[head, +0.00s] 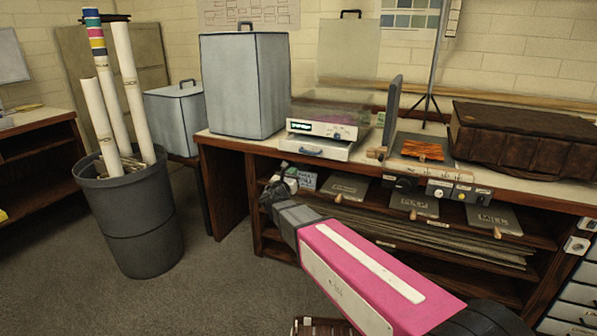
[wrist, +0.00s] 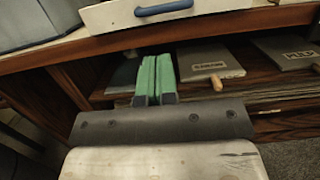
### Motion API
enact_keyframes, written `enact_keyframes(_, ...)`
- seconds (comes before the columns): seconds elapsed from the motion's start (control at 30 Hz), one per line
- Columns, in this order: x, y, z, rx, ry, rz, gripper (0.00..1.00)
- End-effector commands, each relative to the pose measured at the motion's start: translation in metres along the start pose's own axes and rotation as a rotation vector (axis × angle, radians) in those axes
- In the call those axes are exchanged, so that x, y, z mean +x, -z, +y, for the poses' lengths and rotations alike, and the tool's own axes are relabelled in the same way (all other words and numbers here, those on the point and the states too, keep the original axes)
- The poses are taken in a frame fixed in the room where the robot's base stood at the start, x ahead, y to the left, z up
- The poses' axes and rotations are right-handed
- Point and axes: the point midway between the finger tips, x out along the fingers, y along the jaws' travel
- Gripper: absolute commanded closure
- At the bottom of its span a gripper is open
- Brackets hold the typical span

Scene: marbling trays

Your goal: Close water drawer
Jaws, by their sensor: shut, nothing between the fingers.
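The water drawer (head: 336,153) is a pale, shallow drawer with a blue handle, under a white unit with a lit display (head: 318,128) on the bench. Its front juts out past the unit, so it stands partly open. In the wrist view the drawer front (wrist: 110,17) and its blue handle (wrist: 163,9) are at the top edge. My gripper (head: 280,178) is in front of the bench, below the drawer and a little to its left, apart from it. In the wrist view its green fingers (wrist: 155,78) are shut together and empty, pointing toward the shelf under the bench top.
A tall grey-blue box (head: 243,85) stands left of the unit. A grey upright panel (head: 391,110) and an orange patterned tray (head: 420,149) are to its right. Shelves below hold grey boards (head: 412,203) with wooden knobs. A grey bin (head: 140,220) stands on the floor at left.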

Motion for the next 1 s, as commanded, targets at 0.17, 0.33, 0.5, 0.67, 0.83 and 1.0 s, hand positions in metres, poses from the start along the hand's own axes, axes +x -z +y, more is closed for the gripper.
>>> enact_keyframes(0.17,0.036,0.001,0.001,0.002,0.003,0.000,1.00)
enact_keyframes(0.33,0.068,0.001,0.001,0.003,0.004,0.001,1.00)
enact_keyframes(0.5,0.096,0.001,0.000,0.004,0.003,0.001,1.00)
enact_keyframes(0.67,0.114,0.001,-0.001,0.004,0.004,0.001,1.00)
enact_keyframes(0.83,0.122,0.001,-0.001,0.003,0.002,0.001,1.00)
enact_keyframes(1.0,0.122,0.001,-0.001,0.003,0.002,0.001,1.00)
